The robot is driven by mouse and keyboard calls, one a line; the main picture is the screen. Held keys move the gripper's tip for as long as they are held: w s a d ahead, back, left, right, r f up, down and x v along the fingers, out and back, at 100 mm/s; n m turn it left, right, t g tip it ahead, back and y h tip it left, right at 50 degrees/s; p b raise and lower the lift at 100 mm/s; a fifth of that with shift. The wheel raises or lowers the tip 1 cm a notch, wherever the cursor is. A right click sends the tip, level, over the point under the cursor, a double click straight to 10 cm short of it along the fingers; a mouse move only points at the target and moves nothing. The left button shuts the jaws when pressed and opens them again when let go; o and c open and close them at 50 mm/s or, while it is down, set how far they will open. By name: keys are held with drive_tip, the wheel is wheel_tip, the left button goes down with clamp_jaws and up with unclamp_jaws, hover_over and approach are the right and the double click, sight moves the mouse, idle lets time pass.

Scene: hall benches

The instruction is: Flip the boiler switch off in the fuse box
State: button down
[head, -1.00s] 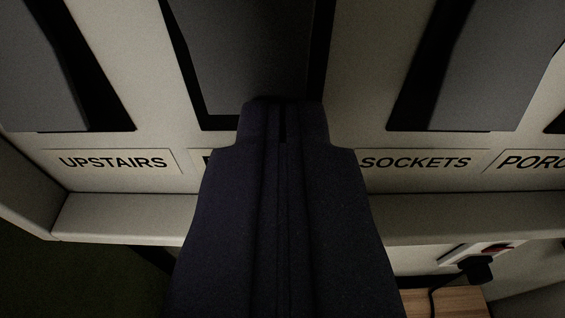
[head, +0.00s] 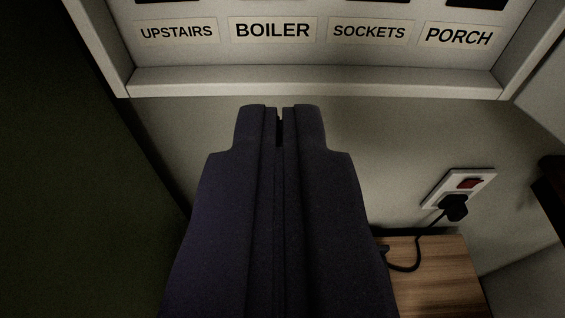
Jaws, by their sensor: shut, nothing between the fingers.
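The fuse box (head: 310,82) is a pale framed panel across the top of the head view. Its labels read UPSTAIRS (head: 178,32), BOILER (head: 273,30), SOCKETS (head: 369,33) and PORCH (head: 459,36). Only the dark lower edges of the switch slots show above the labels, so the position of the boiler switch (head: 272,1) is hidden above the picture. My gripper (head: 279,112) is dark, shut and empty. Its tips appear just below the box's lower frame, under the BOILER label, apart from the switches.
A wall socket (head: 458,188) with a red rocker and a black plug is at the right, below the box. Its cable runs to a wooden surface (head: 435,270). A dark green area (head: 70,200) fills the left. Bare wall lies between box and socket.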

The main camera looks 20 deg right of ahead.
drive_tip(key=shift+s+a+f, duration=0.1)
drive_tip(key=shift+s+a, duration=0.05)
drive_tip(key=shift+s, duration=0.45)
drive_tip(key=shift+s+a, duration=0.1)
drive_tip(key=shift+s, duration=0.5)
drive_tip(key=shift+w, duration=0.1)
drive_tip(key=a+r+n+t+y+b, duration=0.2)
drive_tip(key=a+r+y+b, duration=0.25)
drive_tip(key=r+b, duration=0.65)
drive_tip(key=s+d+r+b, duration=0.1)
drive_tip(key=s+r+b, duration=0.2)
drive_tip(key=s, duration=0.3)
drive_tip(key=s+d+r+n+b, duration=0.1)
drive_tip(key=s+d+r+b, duration=0.1)
drive_tip(key=s+b, duration=0.3)
drive_tip(key=s+d+r+g+b, duration=0.1)
drive_tip(key=s+d+r+b, duration=0.1)
drive_tip(key=s, duration=0.6)
drive_tip(key=shift+d+r+n+b, duration=0.2)
drive_tip(key=shift+r+n+b, duration=0.1)
drive_tip(key=shift+r+b, duration=0.6)
